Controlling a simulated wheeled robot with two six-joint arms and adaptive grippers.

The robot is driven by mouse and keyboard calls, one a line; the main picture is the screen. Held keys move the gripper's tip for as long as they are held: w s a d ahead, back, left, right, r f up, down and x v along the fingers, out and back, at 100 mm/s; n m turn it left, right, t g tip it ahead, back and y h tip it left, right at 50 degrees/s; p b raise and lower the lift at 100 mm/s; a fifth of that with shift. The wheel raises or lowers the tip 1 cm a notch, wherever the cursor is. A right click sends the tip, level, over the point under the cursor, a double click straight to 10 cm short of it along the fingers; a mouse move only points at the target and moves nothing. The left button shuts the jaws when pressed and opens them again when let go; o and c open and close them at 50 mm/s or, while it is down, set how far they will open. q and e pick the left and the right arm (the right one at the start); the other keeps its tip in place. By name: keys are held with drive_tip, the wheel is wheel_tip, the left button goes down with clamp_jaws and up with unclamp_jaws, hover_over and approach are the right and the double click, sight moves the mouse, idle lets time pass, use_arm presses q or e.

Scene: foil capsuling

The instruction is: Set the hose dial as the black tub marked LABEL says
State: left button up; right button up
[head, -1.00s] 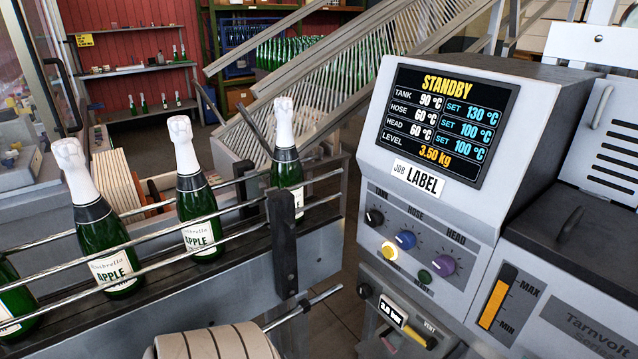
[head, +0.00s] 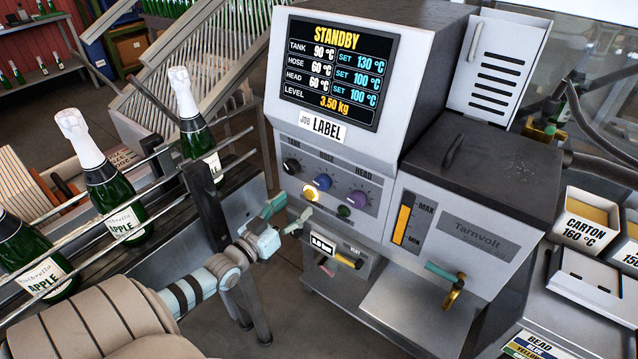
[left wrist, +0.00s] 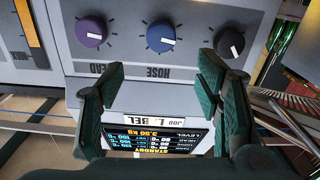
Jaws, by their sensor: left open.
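The blue hose dial (head: 323,182) is on the sloped control panel, between the black tank dial (head: 292,166) and the purple head dial (head: 358,198). In the left wrist view, upside down, the blue dial (left wrist: 160,37) lies beyond and between my fingertips. My left gripper (head: 288,212) is open and empty in front of the panel, below the dials. It also shows in the left wrist view (left wrist: 161,72), its fingers apart. The screen (head: 335,72) reads HOSE 60 °C, SET 100 °C. A plate reads JOB LABEL (head: 323,126). I cannot make out a black tub marked LABEL. My right gripper is out of view.
A yellow button (head: 310,192) and a green button (head: 344,211) sit below the dials. A tub marked CARTON 160 °C (head: 582,235) stands at the right, with others partly cut off. Bottles on a railed conveyor (head: 165,222) are at the left.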

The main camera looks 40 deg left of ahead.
sight(319, 185)
use_arm(q)
drive_tip(key=w+b, duration=0.6)
drive_tip(key=w, duration=0.1)
drive_tip(key=w+f+b, duration=0.1)
drive_tip(key=w+b, duration=0.3)
drive_tip(key=shift+w+a+f, duration=0.1)
drive_tip(key=shift+a, duration=0.1)
drive_tip(key=shift+w+r, duration=0.25)
drive_tip(key=c, duration=1.2)
